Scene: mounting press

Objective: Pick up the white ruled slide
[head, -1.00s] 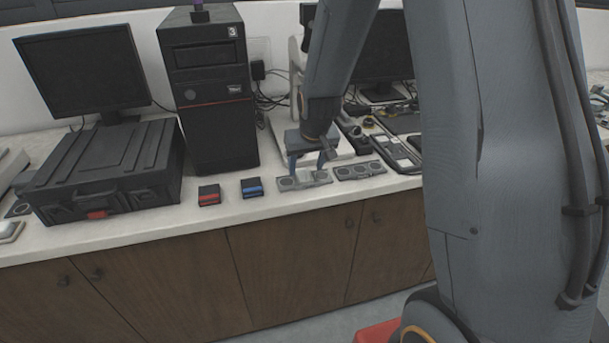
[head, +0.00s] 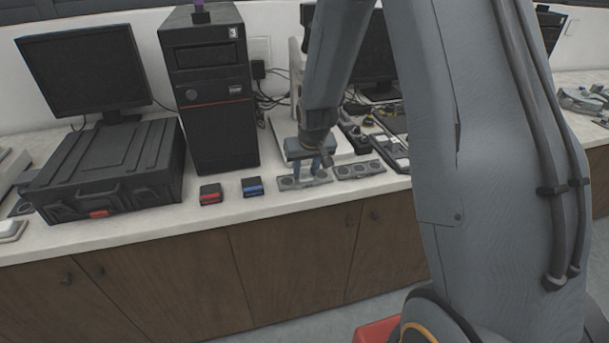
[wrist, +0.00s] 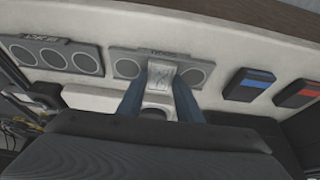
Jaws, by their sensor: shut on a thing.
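The white ruled slide (wrist: 161,75) shows in the wrist view as a small pale piece with faint marks. It is between the fingertips of my gripper (wrist: 160,88), over the middle of a grey plate with round wells (wrist: 126,54). My gripper is shut on the slide. In the head view my gripper (head: 315,166) points down at the same grey plate (head: 289,184) on the bench; the slide itself is too small to make out there. I cannot tell whether the slide still touches the plate.
A second grey plate with round wells (head: 360,170) lies beside the first. A blue-marked block (head: 252,187) and a red-marked block (head: 210,194) sit to the left. A black case (head: 110,165), a computer tower (head: 208,90) and a monitor (head: 85,65) stand farther left.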

